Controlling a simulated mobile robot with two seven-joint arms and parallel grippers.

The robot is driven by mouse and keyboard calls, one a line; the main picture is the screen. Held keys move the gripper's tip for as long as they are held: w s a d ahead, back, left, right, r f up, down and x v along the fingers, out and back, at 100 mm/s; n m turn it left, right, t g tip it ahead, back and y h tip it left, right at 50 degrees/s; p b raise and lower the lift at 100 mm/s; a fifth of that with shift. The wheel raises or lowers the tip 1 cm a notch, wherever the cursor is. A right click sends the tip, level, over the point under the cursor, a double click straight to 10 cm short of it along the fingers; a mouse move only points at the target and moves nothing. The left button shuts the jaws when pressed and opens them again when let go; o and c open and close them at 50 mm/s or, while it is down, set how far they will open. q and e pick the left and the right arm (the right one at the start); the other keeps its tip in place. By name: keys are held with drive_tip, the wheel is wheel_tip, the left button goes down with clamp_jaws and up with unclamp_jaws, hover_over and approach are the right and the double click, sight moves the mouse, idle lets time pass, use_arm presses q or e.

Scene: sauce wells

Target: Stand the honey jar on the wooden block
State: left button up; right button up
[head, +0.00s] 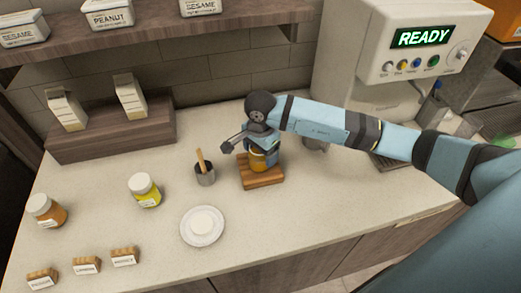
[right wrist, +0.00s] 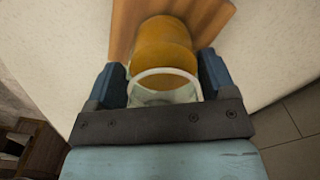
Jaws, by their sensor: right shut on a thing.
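The honey jar (head: 258,160) is amber with a clear upper part. My right gripper (head: 262,147) is shut on it from above, and the jar looks upright over the wooden block (head: 262,183). In the right wrist view, the jar (right wrist: 164,47) sits between the two fingers of the gripper (right wrist: 166,85), with its pale round rim nearest the camera. The wooden block (right wrist: 125,28) shows behind it. The jar's base appears to be at the block's top, but I cannot tell whether it touches. My left gripper is not in view.
A metal cup (head: 205,175) with a wooden handle stands just left of the block. A white plate (head: 203,240), a yellow jar (head: 146,194) and an orange jar (head: 50,214) stand farther left. Small labelled blocks (head: 87,264) line the front. A machine (head: 385,55) stands behind.

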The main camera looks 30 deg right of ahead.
drive_tip(key=shift+f, duration=0.15)
drive_tip(key=o, duration=1.1)
drive_tip(key=shift+c, duration=0.2)
drive_tip(key=shift+r, duration=0.4)
wheel_tip(320, 180, up, 12)
drive_tip(key=b, duration=0.2)
drive_tip(key=shift+f, duration=0.2)
drive_tip(key=shift+s, duration=0.1)
